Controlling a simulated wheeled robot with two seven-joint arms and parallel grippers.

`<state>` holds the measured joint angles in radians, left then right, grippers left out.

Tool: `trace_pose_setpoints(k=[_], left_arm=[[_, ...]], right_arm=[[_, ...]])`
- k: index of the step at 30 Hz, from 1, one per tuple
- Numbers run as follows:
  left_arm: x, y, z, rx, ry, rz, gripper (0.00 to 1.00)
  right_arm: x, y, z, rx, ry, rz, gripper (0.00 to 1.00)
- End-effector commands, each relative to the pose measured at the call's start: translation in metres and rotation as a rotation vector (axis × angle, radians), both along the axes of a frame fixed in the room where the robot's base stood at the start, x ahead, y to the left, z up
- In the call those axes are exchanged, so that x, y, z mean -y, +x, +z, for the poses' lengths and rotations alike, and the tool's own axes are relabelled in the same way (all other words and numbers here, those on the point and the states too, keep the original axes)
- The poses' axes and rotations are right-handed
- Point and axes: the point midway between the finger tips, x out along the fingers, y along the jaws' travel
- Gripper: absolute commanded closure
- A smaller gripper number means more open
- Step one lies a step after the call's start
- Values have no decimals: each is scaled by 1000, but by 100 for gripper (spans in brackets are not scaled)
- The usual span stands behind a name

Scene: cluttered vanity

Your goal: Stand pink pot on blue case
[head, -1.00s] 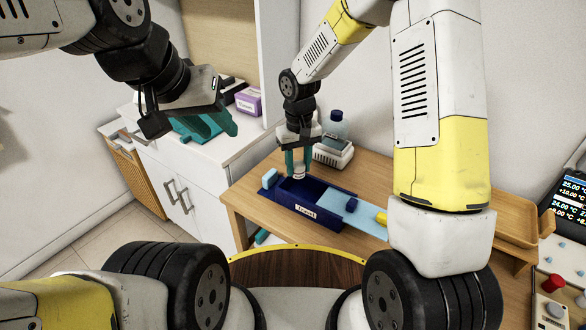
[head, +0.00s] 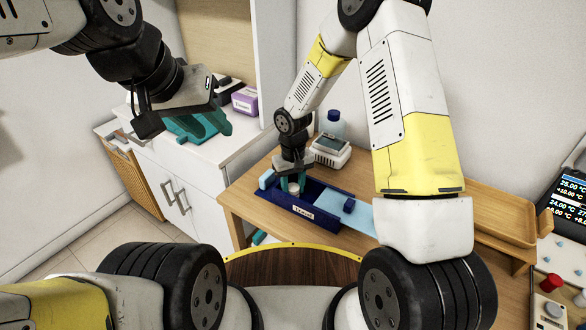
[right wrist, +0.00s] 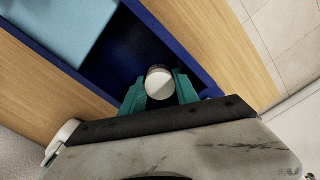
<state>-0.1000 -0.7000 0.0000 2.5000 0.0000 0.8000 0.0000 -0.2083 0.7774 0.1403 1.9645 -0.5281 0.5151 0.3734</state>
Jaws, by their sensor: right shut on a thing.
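My right gripper (head: 292,186) is shut on a small round pot (head: 293,187) with a pale lid. In the right wrist view the pot (right wrist: 159,83) sits between the teal fingertips, with a thin pinkish band on its side. The pot is inside the outline of an open dark blue tray (head: 324,218) with a white label; I cannot tell whether it touches the floor. A light blue box (head: 266,179) stands at the tray's left end. I cannot tell which blue thing is the case. My left gripper (head: 205,128) is open and empty near the white cabinet.
A white device (head: 331,150) and a blue-capped bottle (head: 334,122) stand behind. A purple box (head: 245,101) is on the white cabinet. A wooden tray (head: 500,213) is at right.

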Motion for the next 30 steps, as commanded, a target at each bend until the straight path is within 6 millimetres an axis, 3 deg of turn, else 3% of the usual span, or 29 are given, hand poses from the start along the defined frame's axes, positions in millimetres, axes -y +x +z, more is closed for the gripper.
trace_pose_setpoints(k=[5, 6, 7, 19, 23, 30], left_arm=[[0, 0, 0, 0, 0, 0, 64], [0, 0, 0, 0, 0, 0, 64], [0, 0, 0, 0, 0, 0, 64], [0, 0, 0, 0, 0, 0, 64], [0, 0, 0, 0, 0, 0, 64], [0, 0, 0, 0, 0, 0, 64]], right_arm=[[0, 0, -3, -1, 0, 0, 100], [0, 0, -3, 0, 0, 0, 58], [0, 0, -2, 0, 0, 0, 54], [-1, 1, 5, 3, 1, 0, 54], [-1, 1, 26, 5, 2, -1, 54], [0, 2, 79, 6, 1, -1, 54]])
